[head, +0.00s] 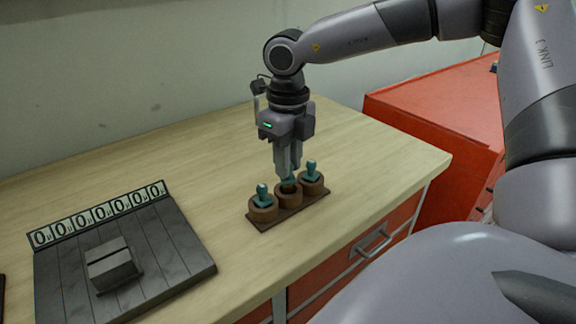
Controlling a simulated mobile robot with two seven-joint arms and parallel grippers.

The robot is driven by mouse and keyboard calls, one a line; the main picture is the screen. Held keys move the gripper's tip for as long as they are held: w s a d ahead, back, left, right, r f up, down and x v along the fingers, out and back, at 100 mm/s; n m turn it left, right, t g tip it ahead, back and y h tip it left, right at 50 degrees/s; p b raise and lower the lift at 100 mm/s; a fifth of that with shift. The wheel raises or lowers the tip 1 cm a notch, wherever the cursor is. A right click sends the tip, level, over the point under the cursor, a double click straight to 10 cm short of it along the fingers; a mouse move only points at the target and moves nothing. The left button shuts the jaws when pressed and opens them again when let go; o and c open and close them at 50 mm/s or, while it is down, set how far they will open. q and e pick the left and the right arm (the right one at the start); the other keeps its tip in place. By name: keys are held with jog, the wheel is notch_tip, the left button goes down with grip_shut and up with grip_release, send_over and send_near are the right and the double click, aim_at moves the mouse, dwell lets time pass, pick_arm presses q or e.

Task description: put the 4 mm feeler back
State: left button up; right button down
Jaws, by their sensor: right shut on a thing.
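A brown wooden rack (262,222) with three round cups stands near the front edge of the table. A teal feeler (263,196) stands in the left cup and another (311,172) in the right cup. My right gripper (288,174) points straight down over the middle cup (288,195), shut on a teal feeler (290,181) that is mostly hidden by the fingers. The held feeler is at the mouth of the middle cup; I cannot tell how deep it sits. No size marks are readable. My left gripper is not in view.
A dark grey board (170,262) with a strip of zeros (98,214) along its back lies at left, carrying a grey slotted block (112,265). A red cabinet (440,110) stands beyond the table's right end. The wooden tabletop (190,150) behind the rack is clear.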

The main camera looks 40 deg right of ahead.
jog(key=shift+f, duration=1)
jog(key=shift+f, duration=0.2)
jog(key=c, duration=1)
grip_release()
jog(key=shift+r, duration=0.1)
jog(key=shift+r, duration=0.1)
jog(key=shift+r, duration=0.15)
notch_tip(320, 180, up, 12)
jog(key=shift+f+b, duration=0.1)
jog(key=shift+b, duration=0.2)
